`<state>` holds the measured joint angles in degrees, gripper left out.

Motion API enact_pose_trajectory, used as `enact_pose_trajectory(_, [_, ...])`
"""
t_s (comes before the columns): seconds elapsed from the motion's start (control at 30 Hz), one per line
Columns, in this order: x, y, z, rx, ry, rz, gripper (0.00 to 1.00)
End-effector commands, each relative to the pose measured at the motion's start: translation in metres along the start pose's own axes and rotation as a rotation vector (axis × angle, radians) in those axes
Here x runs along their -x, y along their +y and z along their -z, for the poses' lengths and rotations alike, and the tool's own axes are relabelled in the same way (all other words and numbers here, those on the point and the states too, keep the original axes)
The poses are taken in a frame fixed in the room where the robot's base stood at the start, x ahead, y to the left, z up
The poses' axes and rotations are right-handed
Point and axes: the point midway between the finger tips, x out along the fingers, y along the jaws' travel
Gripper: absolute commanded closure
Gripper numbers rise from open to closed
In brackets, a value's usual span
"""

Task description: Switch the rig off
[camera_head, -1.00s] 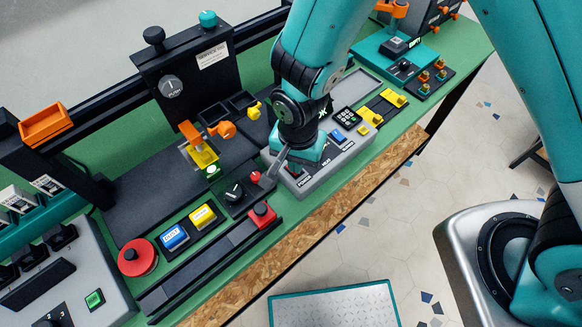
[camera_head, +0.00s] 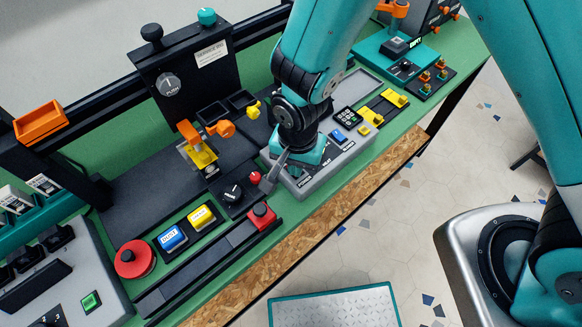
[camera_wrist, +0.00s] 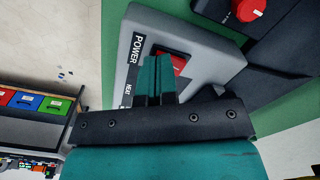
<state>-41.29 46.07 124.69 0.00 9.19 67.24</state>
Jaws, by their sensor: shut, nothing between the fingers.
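The grey control panel (camera_head: 345,165) sits on the green bench, partly under my arm. In the wrist view, the red rocker switch (camera_wrist: 178,63) is set in this panel (camera_wrist: 205,45) beside the POWER label (camera_wrist: 137,48). My gripper (camera_wrist: 158,60) is shut and empty. Its teal fingertips are at the switch and cover part of it. I cannot tell whether they touch it. In the head view my wrist hides the switch.
An orange toggle clamp (camera_head: 208,130) stands behind.

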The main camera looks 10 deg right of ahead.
Motion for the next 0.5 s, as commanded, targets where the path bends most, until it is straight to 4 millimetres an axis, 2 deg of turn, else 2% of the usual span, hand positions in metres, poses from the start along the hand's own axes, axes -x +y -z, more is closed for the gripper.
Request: enact_pose_trajectory(0.5, [0.04, 0.0, 0.0, 0.0, 0.0, -0.001, 1.0])
